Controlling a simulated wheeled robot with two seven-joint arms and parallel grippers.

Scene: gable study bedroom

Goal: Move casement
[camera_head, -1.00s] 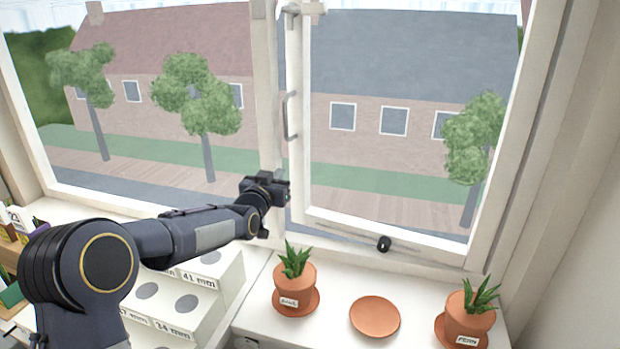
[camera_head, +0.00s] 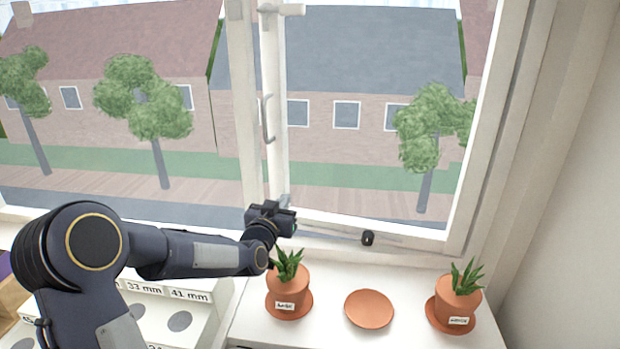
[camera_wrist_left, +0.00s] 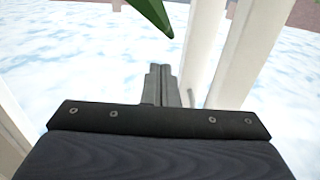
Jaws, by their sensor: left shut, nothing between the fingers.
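The casement (camera_head: 279,130) is a white-framed window sash right of the central post (camera_head: 241,120). A slim grey handle (camera_head: 268,118) is on its left stile. A thin stay bar with a black knob (camera_head: 368,238) runs along its lower edge. My left gripper (camera_head: 290,220) is at the foot of that stile, in front of the lower corner; I cannot tell whether it touches. In the left wrist view its fingers (camera_wrist_left: 165,85) are together with nothing between them, and white uprights (camera_wrist_left: 245,50) stand close to their right. My right gripper is out of view.
On the sill below are a left potted plant (camera_head: 288,285), close to my left wrist, an empty terracotta saucer (camera_head: 369,309) and a right potted plant (camera_head: 458,300). A white stepped block with labelled holes (camera_head: 205,297) lies beneath my left arm. A wall bounds the right.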

